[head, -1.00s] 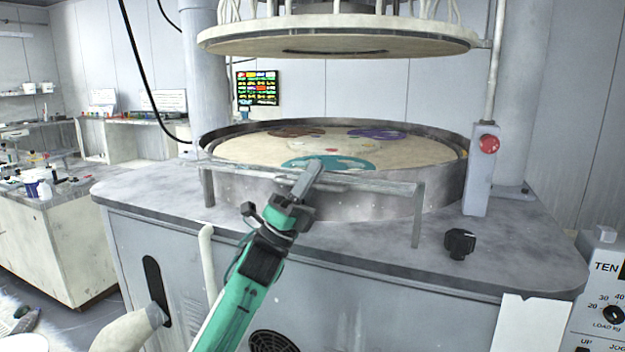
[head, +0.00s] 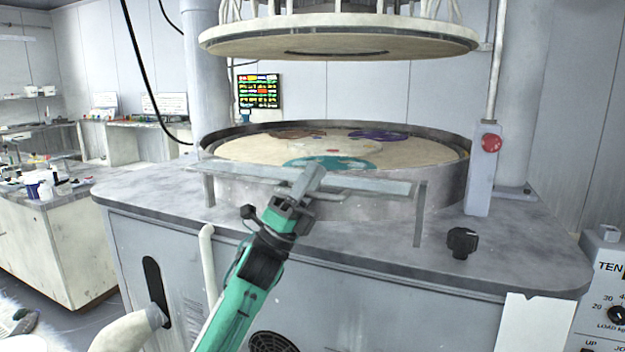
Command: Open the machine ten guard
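The machine ten guard (head: 375,187) is a long, low, pale translucent panel along the front of the round platen. It leans toward me, its upper edge out from the upright post (head: 420,215) at its right end. My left gripper (head: 308,182) is at the middle of the guard's upper edge. Its grey fingers look closed over that edge, and they hide a small part of the panel. The platen (head: 250,150) behind has a tan face with teal, purple and brown discs. My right gripper is out of view.
A round upper plate (head: 340,45) hangs above the platen. A red button (head: 491,143) sits on a grey post at the right, and a black knob (head: 462,242) stands on the machine top. A panel marked TEN (head: 609,290) is at the lower right.

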